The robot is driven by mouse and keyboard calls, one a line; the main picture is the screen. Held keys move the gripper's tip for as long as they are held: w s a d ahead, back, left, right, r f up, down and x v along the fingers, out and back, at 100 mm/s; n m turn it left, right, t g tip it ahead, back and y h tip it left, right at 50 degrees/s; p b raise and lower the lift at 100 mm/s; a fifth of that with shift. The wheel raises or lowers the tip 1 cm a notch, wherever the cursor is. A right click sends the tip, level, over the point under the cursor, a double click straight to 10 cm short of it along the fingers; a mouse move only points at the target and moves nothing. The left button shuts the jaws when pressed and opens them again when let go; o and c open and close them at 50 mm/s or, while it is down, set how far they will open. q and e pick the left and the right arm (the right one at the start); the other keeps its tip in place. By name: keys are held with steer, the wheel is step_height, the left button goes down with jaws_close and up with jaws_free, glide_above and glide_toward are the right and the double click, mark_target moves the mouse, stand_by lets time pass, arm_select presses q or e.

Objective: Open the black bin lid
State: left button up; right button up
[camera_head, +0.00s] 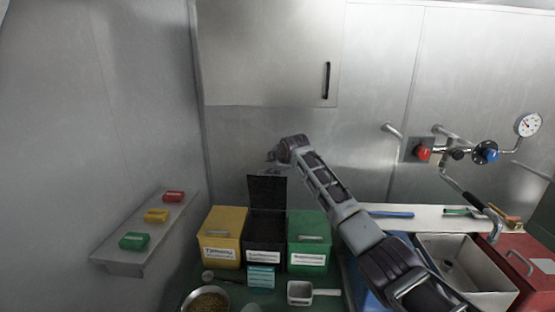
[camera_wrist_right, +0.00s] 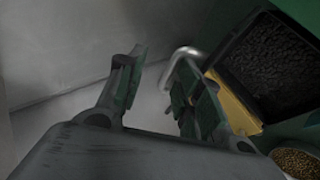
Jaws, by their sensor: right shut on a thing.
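The black bin (camera_head: 265,257) stands between a yellow and a green bin. Its black lid (camera_head: 267,190) is raised and stands about upright at the back. In the right wrist view the open bin shows its dark contents (camera_wrist_right: 272,60). My right gripper (camera_head: 273,157) is at the top of the raised lid, shut on the lid's handle. The silver handle (camera_wrist_right: 183,58) shows by the fingers in the wrist view, where the exact contact is partly hidden. My left gripper is not in view.
The yellow bin (camera_head: 222,238) and green bin (camera_head: 308,241), both closed, flank the black bin closely. A bowl of beans (camera_head: 207,301) and a square scoop (camera_head: 300,293) lie in front. A wall shelf (camera_head: 130,240) with small coloured blocks is at left; a sink (camera_head: 465,270) is at right.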

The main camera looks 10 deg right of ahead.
steer(key=v, duration=0.8)
steer(key=shift+d+r, duration=0.3)
steer(key=shift+r, duration=0.25)
steer(key=shift+w, duration=0.15)
